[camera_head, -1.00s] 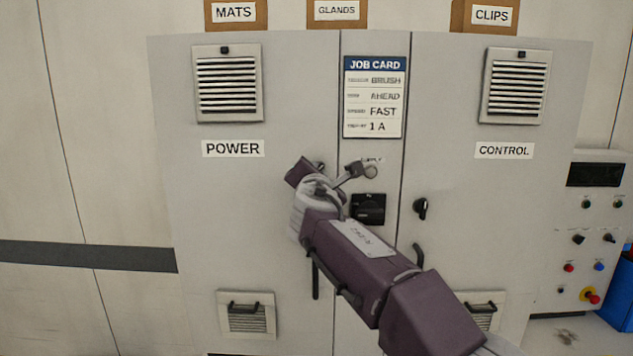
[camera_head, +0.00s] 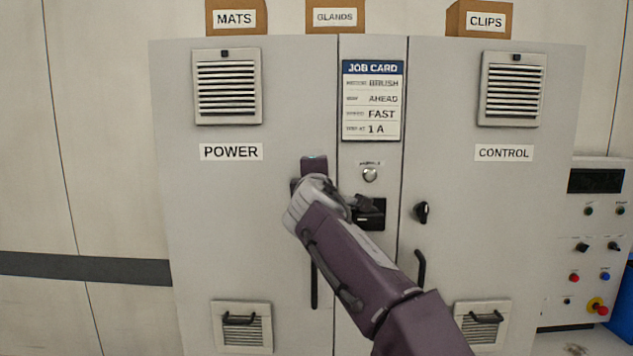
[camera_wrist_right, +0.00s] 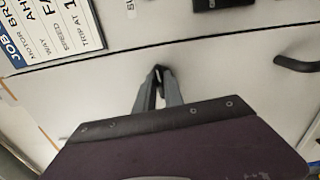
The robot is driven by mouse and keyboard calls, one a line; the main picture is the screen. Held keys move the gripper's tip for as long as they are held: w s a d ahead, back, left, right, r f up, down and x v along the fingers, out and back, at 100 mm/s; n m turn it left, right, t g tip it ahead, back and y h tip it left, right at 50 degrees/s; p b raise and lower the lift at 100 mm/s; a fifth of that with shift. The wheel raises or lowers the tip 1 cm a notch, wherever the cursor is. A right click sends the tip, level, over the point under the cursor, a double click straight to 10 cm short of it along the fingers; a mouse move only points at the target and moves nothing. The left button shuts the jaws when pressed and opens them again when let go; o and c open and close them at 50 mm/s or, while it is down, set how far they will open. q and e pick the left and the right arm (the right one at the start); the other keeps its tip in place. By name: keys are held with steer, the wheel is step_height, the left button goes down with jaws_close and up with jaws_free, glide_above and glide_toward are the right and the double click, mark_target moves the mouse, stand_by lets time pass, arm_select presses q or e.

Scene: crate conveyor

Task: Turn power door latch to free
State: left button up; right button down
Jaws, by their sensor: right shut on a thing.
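The power door (camera_head: 235,215) is the shut left door of the grey cabinet, under the POWER label (camera_head: 231,152). My right gripper (camera_wrist_right: 158,88) is at this door's right edge and covers its latch in the head view. In the right wrist view, its two fingers are closed on the small dark power door latch (camera_wrist_right: 159,72), of which only a little shows between the tips. I cannot tell the latch's exact angle. My left gripper is in neither view.
Right of the gripper are a silver key switch or lamp (camera_head: 370,174) and a black switch (camera_head: 370,213) on the centre panel. The control door has a black latch (camera_head: 421,212) and a handle (camera_head: 420,268). The power door handle (camera_head: 315,285) hangs below my wrist.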

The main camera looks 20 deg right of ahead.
steer(key=shift+m, duration=0.4)
steer(key=c, duration=1.4)
jaws_free()
steer(key=shift+c, duration=0.2)
steer(key=b+v, duration=0.3)
steer(key=v, duration=0.6)
